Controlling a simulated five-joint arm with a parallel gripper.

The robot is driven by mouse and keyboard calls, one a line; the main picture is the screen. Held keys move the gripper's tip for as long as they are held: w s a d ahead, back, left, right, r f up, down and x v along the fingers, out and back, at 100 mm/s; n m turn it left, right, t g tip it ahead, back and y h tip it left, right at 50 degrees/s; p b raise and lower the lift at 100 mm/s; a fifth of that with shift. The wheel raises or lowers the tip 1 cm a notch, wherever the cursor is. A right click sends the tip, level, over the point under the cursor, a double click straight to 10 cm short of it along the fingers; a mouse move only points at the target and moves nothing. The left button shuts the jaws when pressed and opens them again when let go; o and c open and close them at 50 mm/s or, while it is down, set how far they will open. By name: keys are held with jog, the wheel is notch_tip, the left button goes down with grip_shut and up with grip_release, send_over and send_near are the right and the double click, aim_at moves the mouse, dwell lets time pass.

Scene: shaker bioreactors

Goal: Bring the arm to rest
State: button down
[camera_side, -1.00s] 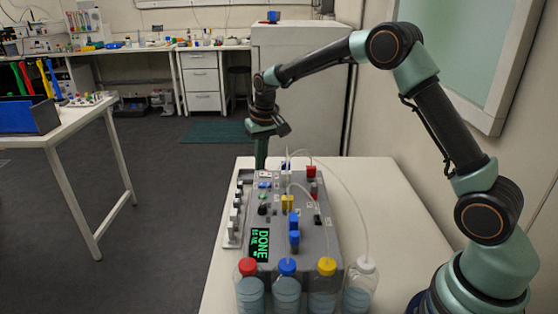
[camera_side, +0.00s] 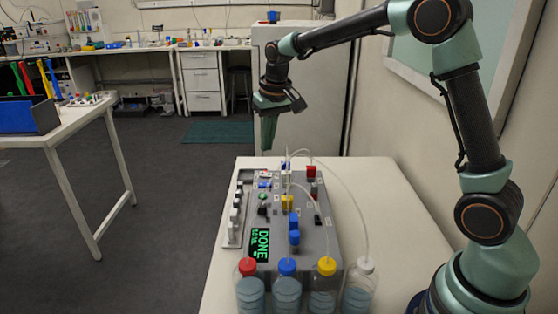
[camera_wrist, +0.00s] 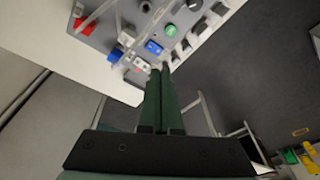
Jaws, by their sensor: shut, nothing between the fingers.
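My gripper (camera_side: 267,148) hangs in the air above the far end of the grey bioreactor unit (camera_side: 325,240), pointing down. Its green fingers are together and hold nothing. In the wrist view my gripper (camera_wrist: 160,68) shows its two fingers side by side, with the unit's panel (camera_wrist: 130,20) beyond their tips. The fingers look apart from the panel. The display (camera_side: 260,244) on the unit reads DONE in green.
Several bottles with red, blue, yellow and white caps (camera_side: 326,266) stand at the unit's near end, with thin tubes arching above it. The white table (camera_side: 385,205) is bare to the right. A side table with a blue bin (camera_side: 30,116) stands left.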

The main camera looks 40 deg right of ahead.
jog(key=s+a+r+n+t, duration=0.1)
jog(key=s+r, duration=0.1)
jog(key=s, duration=0.8)
jog(key=s+a+r+n+t, duration=0.1)
jog(key=s+r+t, duration=0.1)
jog(key=s, duration=0.9)
jog(key=shift+s+r, duration=0.3)
jog(key=shift+r, duration=0.15)
